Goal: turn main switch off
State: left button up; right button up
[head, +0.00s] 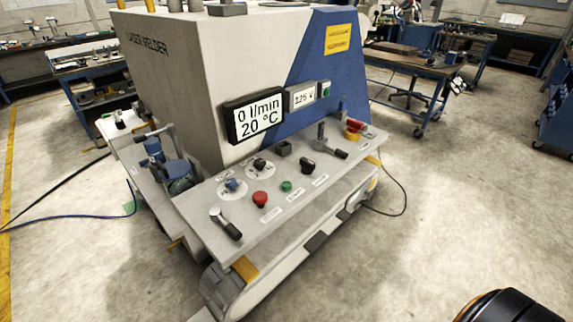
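A laser welder (180,70) stands in the middle of the head view, with a sloping grey control panel (245,228) along its front. The panel labels are too small to read, so I cannot tell for certain which control is the main switch. A red handle on a yellow base (352,132) sits at the panel's far right end. A black rotary knob (308,166) is near the middle. Black-gripped levers are at the near left (226,224) and towards the right (331,148). Neither of my grippers is in view.
The panel also has a red button (260,198), a green button (287,186) and a blue knob (233,185). Displays read "0 l/min 20 °C" (254,117) and "125 V" (302,97). A hose (60,228) lies on the left floor.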

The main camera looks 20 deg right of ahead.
aim_at(356, 127)
jog(key=l+z, duration=0.15)
jog(key=z, duration=1.2)
